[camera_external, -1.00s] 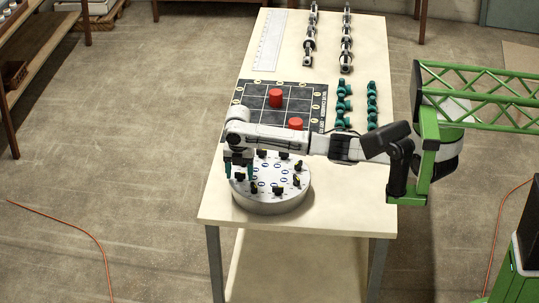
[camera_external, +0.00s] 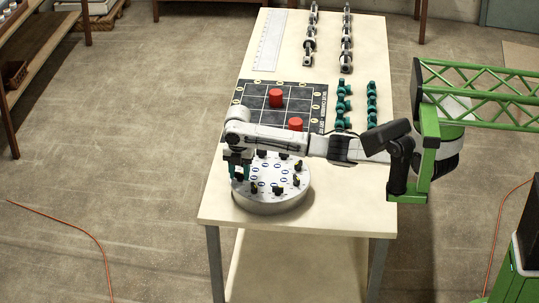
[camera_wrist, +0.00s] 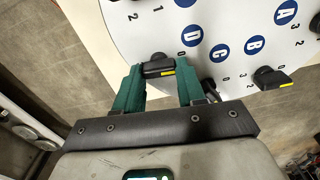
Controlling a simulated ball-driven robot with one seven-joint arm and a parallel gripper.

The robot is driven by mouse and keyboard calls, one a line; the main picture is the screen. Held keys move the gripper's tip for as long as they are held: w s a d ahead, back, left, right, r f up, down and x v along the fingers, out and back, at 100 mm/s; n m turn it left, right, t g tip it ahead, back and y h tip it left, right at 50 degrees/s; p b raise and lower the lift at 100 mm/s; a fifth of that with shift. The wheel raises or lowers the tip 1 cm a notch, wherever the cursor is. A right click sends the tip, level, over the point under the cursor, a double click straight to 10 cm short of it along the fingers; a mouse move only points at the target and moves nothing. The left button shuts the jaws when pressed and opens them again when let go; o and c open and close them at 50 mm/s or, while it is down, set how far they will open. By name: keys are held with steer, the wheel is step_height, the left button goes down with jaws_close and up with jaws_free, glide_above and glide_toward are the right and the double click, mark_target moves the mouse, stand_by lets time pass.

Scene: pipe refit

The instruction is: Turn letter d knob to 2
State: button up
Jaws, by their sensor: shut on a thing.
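The round grey-white dial plate (camera_external: 270,208) sits at the front of the table and carries a ring of black knobs and blue letter discs. The letter D label (camera_wrist: 190,35) shows in the wrist view. The black knob by it, the D knob (camera_wrist: 157,66), has a yellow mark at its right end. My gripper (camera_wrist: 160,74) is shut on this knob, one teal fingertip on each side. In the external view my gripper (camera_external: 240,172) is at the plate's left edge and hides the knob there.
The B knob (camera_wrist: 270,78) stands to the right in the wrist view. A dark grid board (camera_external: 255,95) with two red cylinders (camera_external: 276,98) lies behind the plate. Teal fittings (camera_external: 372,102) stand to its right. The table's front left corner is clear.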

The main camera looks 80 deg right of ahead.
steer(key=m+p, duration=0.3)
steer(key=m, duration=0.3)
steer(key=shift+w+r, duration=0.1)
steer(key=m+p, duration=0.1)
steer(key=m, duration=0.4)
steer(key=shift+w+d, duration=0.1)
steer(key=m+p, duration=0.1)
steer(key=m, duration=0.4)
steer(key=shift+d+m, duration=0.15)
steer(key=shift+m, duration=0.25)
steer(key=m, duration=0.5)
steer(key=shift+d+m, duration=0.1)
steer(key=shift+m, duration=0.2)
steer(key=o, duration=1.1)
steer(key=shift+c, duration=0.2)
